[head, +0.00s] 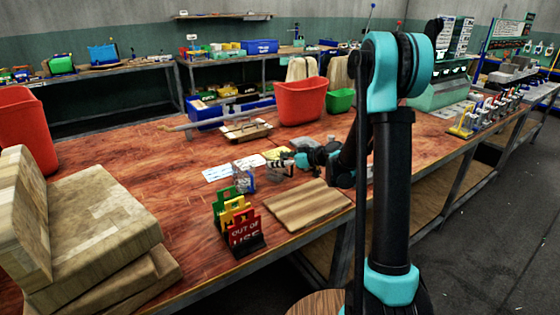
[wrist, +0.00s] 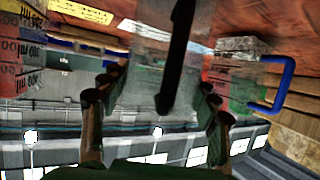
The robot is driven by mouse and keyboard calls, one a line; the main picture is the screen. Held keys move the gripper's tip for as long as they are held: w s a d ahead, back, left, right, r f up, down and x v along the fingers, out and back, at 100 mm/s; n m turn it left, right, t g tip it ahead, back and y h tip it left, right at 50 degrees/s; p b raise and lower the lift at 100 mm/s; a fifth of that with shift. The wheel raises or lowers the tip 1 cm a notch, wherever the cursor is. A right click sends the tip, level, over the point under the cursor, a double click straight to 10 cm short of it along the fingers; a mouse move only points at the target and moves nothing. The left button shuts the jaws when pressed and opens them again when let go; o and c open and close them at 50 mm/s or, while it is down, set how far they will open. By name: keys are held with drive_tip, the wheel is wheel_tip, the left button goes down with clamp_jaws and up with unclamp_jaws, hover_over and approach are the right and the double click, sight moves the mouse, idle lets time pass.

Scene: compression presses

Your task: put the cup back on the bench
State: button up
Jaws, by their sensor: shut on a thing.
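In the wrist view a clear, see-through cup (wrist: 146,50) with a black upright strip, seemingly its handle, (wrist: 178,50) is between the dark fingers of my gripper (wrist: 160,84). The fingers are closed on its two sides. In the head view my gripper (head: 286,164) is low over the wooden bench (head: 180,215), left of the cutting board's far edge. I cannot make out the held cup clearly there, nor tell whether it touches the bench. A clear container with a blue handle (wrist: 286,85) stands beside the held cup in the wrist view.
A wooden board (head: 308,204) and coloured "out of use" signs (head: 240,228) are near the front edge. White and yellow cards (head: 220,172) lie close by. A red bin (head: 302,101) stands behind and stacked wooden blocks (head: 95,220) at left.

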drive_tip(key=o, duration=1.3)
drive_tip(key=v, duration=1.2)
drive_tip(key=s+f+m+h, duration=0.1)
drive_tip(key=s+f, duration=0.1)
drive_tip(key=s, duration=0.2)
drive_tip(key=s+d+f+m+g+h, duration=0.1)
drive_tip(key=s+m+h, duration=0.1)
drive_tip(key=s, duration=0.3)
drive_tip(key=s+d+f+m+g+h, duration=0.1)
drive_tip(key=s+f+m+h, duration=0.1)
drive_tip(key=s, duration=0.3)
drive_tip(key=shift+s+f, duration=0.2)
drive_tip(key=shift+f, duration=0.1)
drive_tip(key=shift+s+d+f+m+g+h, duration=0.25)
drive_tip(key=shift+s+d+f+m+h, duration=0.75)
drive_tip(key=shift+s+d, duration=0.95)
drive_tip(key=shift+s+d+f+m+g+h, duration=0.2)
drive_tip(key=shift+s+d+f+m+h, duration=0.8)
drive_tip(key=shift+s, duration=1.65)
drive_tip(key=shift+s+d+f+m+g+h, duration=0.25)
drive_tip(key=shift+s+d+f+m+h, duration=0.7)
drive_tip(key=shift+s+d, duration=1.1)
drive_tip(key=shift+s+a+r+m, duration=0.25)
drive_tip(key=shift+s+a, duration=0.05)
